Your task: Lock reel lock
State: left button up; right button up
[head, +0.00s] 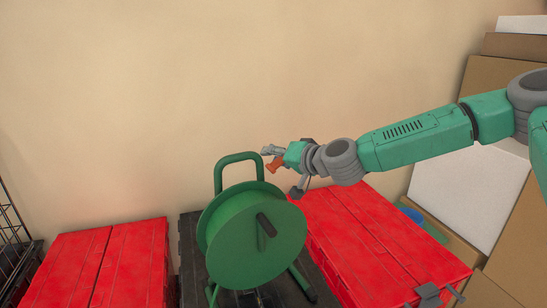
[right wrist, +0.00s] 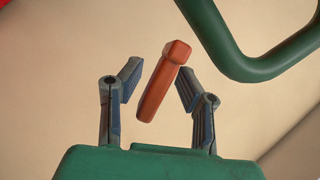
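The green cable reel (head: 252,240) stands on a dark tote in the middle of the head view, with a green tube handle (head: 238,157) on top and a dark crank knob on its face. An orange lever (head: 275,164), which looks like the reel lock, shows just right of the handle. In the right wrist view the lever (right wrist: 162,85) is between the two fingers of my right gripper (right wrist: 158,78), with a gap on each side. My right gripper is open. In the head view it (head: 268,152) is beside the upper frame. My left gripper is out of view.
Red totes stand left (head: 100,265) and right (head: 375,240) of the reel, on either side of the dark tote (head: 190,262). Cardboard boxes (head: 495,78) are stacked at the right. A black wire rack (head: 12,240) is at the left edge. A bare wall is behind.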

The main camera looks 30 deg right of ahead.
jog(key=v, duration=1.1)
jog(key=shift+s, duration=0.45)
jog(key=shift+d, duration=0.1)
jog(key=shift+f, duration=0.1)
